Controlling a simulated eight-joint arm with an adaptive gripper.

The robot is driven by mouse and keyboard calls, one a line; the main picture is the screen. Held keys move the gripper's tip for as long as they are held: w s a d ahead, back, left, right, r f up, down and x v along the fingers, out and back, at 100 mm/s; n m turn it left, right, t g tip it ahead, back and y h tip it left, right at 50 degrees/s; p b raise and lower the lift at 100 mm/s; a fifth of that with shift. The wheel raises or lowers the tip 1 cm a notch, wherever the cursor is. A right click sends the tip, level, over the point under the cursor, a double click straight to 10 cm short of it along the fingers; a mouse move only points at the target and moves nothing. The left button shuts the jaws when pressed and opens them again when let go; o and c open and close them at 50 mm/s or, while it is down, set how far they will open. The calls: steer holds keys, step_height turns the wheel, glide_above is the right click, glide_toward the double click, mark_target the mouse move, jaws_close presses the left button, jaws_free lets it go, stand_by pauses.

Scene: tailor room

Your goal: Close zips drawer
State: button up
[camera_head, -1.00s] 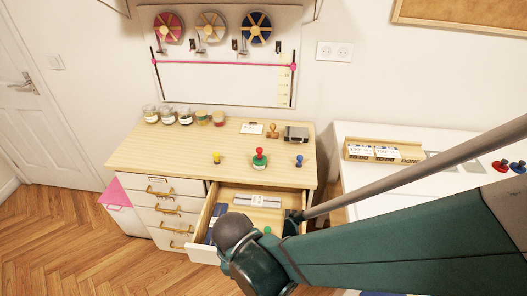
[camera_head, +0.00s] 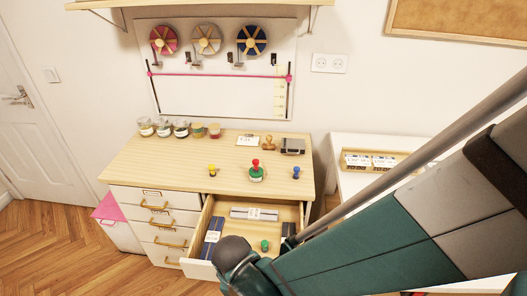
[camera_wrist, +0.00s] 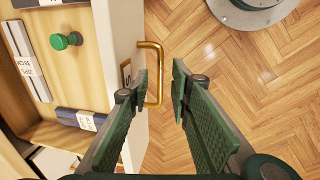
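The open drawer (camera_head: 197,268) of the wooden-topped desk is pulled well out, at the right of the desk front. It holds dark blue and pale labelled packs and a green-knobbed piece. In the wrist view the drawer's pale front (camera_wrist: 118,35) carries a brass handle (camera_wrist: 157,60) and a small label frame, its text unreadable. My gripper (camera_wrist: 160,82) is open at the handle, its green pads apart with part of the handle showing between them. I cannot tell whether it touches. In the head view my arm hides the gripper and the drawer's right front.
Closed drawers with brass handles (camera_head: 158,225) stack left of the open one. Jars (camera_head: 180,129), stamps (camera_head: 256,173) and a dark box (camera_head: 293,146) stand on the desktop. A white table (camera_head: 348,145) is at right. A round grey base (camera_wrist: 250,10) stands on the parquet floor.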

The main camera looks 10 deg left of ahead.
steer(key=shift+w+f, duration=0.2)
steer(key=shift+f, duration=0.8)
jaws_close()
